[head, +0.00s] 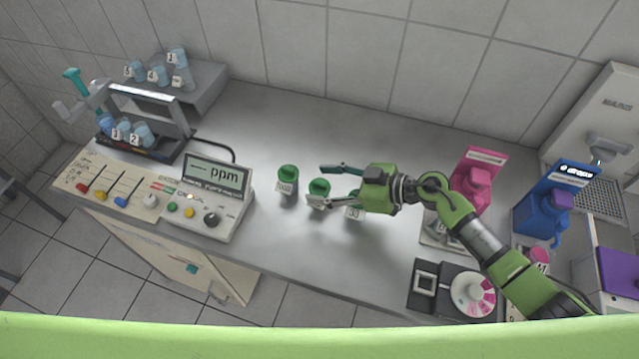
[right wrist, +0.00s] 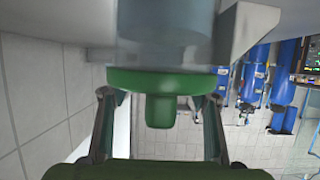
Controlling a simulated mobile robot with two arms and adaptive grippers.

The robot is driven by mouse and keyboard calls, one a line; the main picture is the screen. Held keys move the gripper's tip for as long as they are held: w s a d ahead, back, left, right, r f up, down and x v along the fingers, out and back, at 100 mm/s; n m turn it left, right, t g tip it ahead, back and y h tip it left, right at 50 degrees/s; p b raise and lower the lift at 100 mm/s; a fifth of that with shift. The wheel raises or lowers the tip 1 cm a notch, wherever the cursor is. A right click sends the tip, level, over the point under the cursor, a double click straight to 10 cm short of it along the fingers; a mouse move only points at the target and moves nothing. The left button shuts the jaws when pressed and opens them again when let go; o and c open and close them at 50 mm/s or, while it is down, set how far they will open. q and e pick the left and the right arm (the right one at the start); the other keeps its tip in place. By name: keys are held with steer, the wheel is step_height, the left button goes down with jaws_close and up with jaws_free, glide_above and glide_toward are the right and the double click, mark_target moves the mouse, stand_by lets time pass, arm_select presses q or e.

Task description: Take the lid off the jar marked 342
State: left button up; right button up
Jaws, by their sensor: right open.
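Three jars with green lids stand in a row on the grey counter. The left jar (head: 287,186) is clear of my gripper. The middle jar (head: 319,188) is between the fingers of my right gripper (head: 318,187). The right jar (head: 354,212) is partly hidden by the gripper, and its label seems to begin with 33. I cannot make out 342 on any label. In the right wrist view a green lid (right wrist: 185,83) with a knob is on a bluish jar (right wrist: 165,40), and my open fingers are either side of the lid. My left gripper is not in view.
A control box with a ppm display (head: 216,175) stands left of the jars. Pink (head: 472,185) and blue (head: 543,212) dispensers stand at the right. A rack with small cups (head: 128,130) is at the back left. The counter behind the jars is clear.

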steer(key=c, duration=0.8)
